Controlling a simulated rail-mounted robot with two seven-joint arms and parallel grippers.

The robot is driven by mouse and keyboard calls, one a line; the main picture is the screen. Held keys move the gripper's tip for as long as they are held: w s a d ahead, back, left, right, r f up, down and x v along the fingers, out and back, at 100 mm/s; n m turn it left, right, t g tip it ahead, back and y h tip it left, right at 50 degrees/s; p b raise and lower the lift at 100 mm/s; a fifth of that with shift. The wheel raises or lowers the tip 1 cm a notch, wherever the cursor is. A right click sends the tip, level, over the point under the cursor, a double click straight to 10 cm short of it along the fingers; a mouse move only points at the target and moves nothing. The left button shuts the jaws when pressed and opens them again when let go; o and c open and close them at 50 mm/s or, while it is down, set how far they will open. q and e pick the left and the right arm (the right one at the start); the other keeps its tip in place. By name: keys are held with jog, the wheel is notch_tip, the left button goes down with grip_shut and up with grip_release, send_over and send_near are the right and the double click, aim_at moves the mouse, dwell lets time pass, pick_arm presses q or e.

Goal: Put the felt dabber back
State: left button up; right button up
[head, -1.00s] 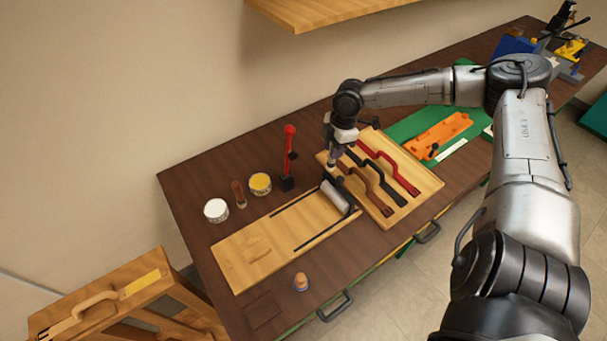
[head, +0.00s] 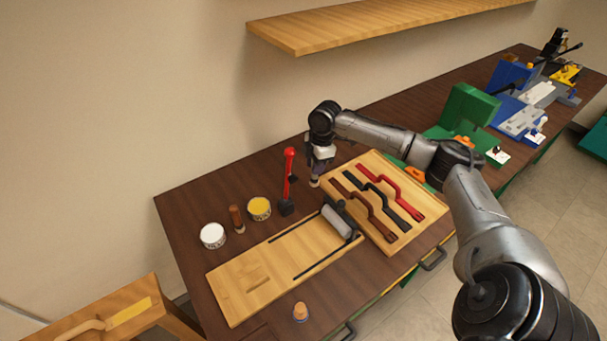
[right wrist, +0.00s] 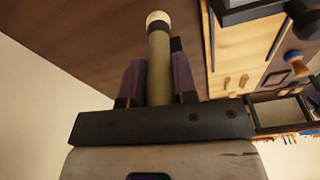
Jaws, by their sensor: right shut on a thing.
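My right gripper (head: 318,167) is shut on the felt dabber (head: 314,183), over the dark bench just behind the upper left corner of the wooden tool board. In the right wrist view the dabber (right wrist: 159,62) is an olive rod with a pale round tip, standing out between the two fingers of the gripper (right wrist: 157,85). Only its pale end shows in the head view. Whether it touches the bench, I cannot tell. My left gripper is not in view.
The tool board (head: 358,166) holds red, black and brown handles. A red-handled tool (head: 289,170) stands left of the gripper. A yellow-topped tin (head: 259,208), a brown-handled piece (head: 237,218) and a white tin (head: 213,236) stand further left. A long board (head: 240,300) lies in front.

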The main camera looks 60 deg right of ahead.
jog(key=shift+w+d+f, duration=0.1)
jog(key=shift+w+f, duration=0.6)
jog(key=shift+f, duration=0.4)
jog(key=shift+w+a+f, duration=0.1)
jog(key=shift+w+f, duration=0.65)
jog(key=shift+f, duration=0.35)
jog(key=shift+w+d+f, duration=0.1)
jog(key=shift+w+f, duration=0.6)
jog(key=shift+f, duration=0.4)
jog(key=shift+f, duration=0.1)
jog(key=o, duration=0.9)
jog(key=r, duration=0.4)
jog(key=d+r, duration=0.1)
jog(key=r, duration=0.3)
jog(key=s+r, duration=0.1)
jog(key=r, duration=0.3)
jog(key=shift+d, duration=0.15)
